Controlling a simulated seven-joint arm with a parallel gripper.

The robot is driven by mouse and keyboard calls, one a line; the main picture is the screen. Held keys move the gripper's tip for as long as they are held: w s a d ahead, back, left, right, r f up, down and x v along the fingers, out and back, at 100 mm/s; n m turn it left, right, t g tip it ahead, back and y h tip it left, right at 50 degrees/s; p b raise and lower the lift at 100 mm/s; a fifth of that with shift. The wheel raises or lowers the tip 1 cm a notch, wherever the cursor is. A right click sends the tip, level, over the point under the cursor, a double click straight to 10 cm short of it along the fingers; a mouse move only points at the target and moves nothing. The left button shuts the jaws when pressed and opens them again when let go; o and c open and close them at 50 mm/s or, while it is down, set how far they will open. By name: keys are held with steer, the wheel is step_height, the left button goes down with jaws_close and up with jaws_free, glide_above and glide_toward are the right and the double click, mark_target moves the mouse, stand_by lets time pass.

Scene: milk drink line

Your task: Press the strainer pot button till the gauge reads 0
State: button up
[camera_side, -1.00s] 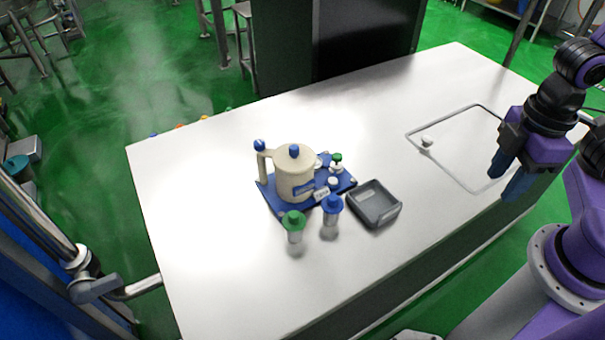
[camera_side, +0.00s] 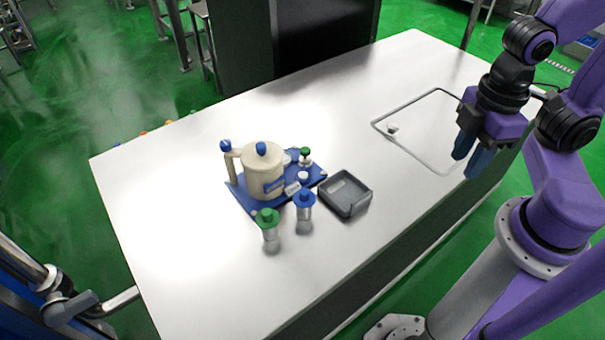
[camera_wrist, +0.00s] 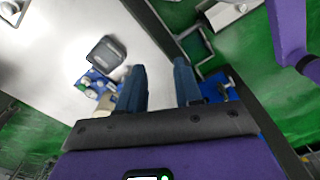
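The cream strainer pot (camera_side: 262,172) stands on a blue base plate (camera_side: 238,196) left of the table's middle, with a blue knob on its lid and a blue-topped post at its left. Small white and green-topped parts (camera_side: 305,157) stand on the plate's right side; I cannot tell which is the button, and no gauge reading is legible. My gripper (camera_side: 470,163) is at the table's right edge, well away from the pot, its blue fingers apart with nothing between them. In the wrist view the open fingers (camera_wrist: 160,85) partly hide the pot (camera_wrist: 106,101).
A dark grey tray (camera_side: 346,194) sits right of the plate. A green-topped container (camera_side: 268,228) and a blue-topped container (camera_side: 304,212) stand in front. A grey outlined rectangle (camera_side: 398,101) with a small white piece (camera_side: 392,129) is on the right. The table's left part is clear.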

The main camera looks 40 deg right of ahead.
jaws_close()
stand_by(1.5)
